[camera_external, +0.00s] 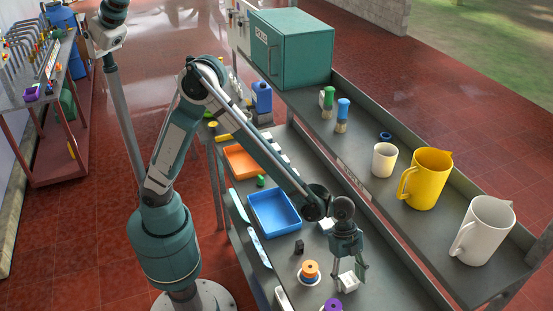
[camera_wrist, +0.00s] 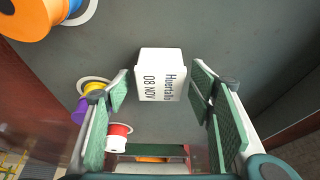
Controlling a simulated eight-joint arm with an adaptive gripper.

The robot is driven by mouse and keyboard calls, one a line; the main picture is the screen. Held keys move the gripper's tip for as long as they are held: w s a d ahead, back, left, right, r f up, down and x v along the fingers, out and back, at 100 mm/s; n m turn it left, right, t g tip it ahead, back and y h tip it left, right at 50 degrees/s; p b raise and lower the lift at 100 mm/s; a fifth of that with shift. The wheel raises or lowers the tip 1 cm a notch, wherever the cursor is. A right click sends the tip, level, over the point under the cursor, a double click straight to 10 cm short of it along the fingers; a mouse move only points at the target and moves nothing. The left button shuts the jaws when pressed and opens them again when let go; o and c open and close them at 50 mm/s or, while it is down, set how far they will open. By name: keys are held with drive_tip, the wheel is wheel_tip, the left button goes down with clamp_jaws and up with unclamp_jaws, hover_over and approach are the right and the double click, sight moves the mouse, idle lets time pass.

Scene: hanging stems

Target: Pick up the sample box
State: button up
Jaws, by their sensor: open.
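A small white box with dark printed text reading about "Huerta 08 NOV" (camera_wrist: 161,72) lies on the grey bench top. I take it to be the sample box; it also shows in the external view (camera_external: 348,284). My gripper (camera_external: 349,273) points down over it, with its green-padded fingers apart. In the wrist view my gripper (camera_wrist: 160,97) has one finger on each side of the box, with a visible gap on both sides. The box sits between and slightly beyond the fingertips, and nothing is held.
An orange spool (camera_external: 309,271) and a purple spool (camera_external: 332,306) stand close to the box. A red spool (camera_wrist: 118,131) shows low in the wrist view. A blue tray (camera_external: 274,235) lies farther back. A raised shelf with a yellow jug (camera_external: 428,180) runs along the right.

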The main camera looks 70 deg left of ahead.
sight(348, 277)
drive_tip(key=shift+c, duration=0.4)
drive_tip(key=c, duration=1)
drive_tip(key=shift+r, duration=0.15)
drive_tip(key=shift+r, duration=0.85)
drive_tip(key=shift+v, duration=0.85)
drive_tip(key=a, duration=1.7)
drive_tip(key=shift+s+a+p, duration=0.2)
drive_tip(key=shift+s+p, duration=0.1)
drive_tip(key=shift+p, duration=0.1)
